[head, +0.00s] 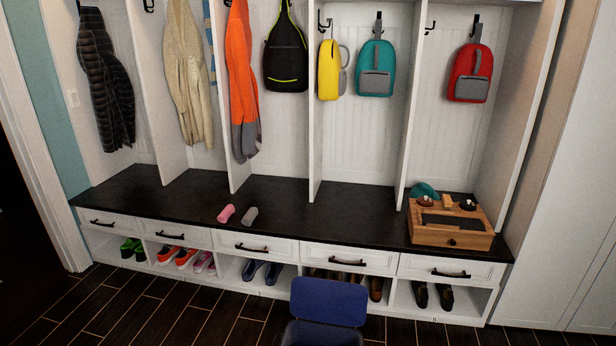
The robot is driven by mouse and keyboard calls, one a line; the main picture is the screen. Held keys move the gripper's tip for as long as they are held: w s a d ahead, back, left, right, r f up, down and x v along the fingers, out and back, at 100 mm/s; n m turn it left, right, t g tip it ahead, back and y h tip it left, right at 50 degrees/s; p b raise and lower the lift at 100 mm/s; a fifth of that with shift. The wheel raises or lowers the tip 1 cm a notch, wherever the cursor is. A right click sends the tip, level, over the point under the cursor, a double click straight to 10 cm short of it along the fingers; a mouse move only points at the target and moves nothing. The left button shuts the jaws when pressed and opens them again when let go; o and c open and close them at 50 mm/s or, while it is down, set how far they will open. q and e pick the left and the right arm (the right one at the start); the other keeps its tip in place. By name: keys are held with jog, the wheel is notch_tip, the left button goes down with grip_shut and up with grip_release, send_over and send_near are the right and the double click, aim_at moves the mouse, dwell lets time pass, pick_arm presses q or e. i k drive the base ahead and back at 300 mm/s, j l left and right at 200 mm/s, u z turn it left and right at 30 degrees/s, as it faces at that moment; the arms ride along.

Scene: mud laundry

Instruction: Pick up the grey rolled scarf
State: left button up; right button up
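The grey rolled scarf (250,215) lies on the black bench top (300,207), near its front edge and left of the middle. It is a small grey roll. A pink roll (226,213) of similar size lies just to its left, with a small gap between them. Neither of my grippers is in the head view.
A wooden box (450,238) with small items and a teal item (423,190) behind it stand at the bench's right end. Coats and bags hang above. Shoes fill cubbies below the drawers.

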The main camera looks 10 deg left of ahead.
aim_at(248, 219)
jog(key=i+j, duration=0.2)
jog(key=j, duration=0.15)
jog(key=i+j+z, duration=0.1)
jog(key=j, duration=0.25)
jog(key=i+j, duration=0.3)
jog(key=i+j+z, duration=0.1)
jog(key=j, duration=0.35)
jog(key=i+j, duration=0.3)
jog(key=i+j+z, duration=0.1)
jog(key=j, duration=0.35)
jog(key=i+j, duration=0.25)
jog(key=j, duration=0.15)
jog(key=i+j+z, duration=0.1)
jog(key=j, duration=0.3)
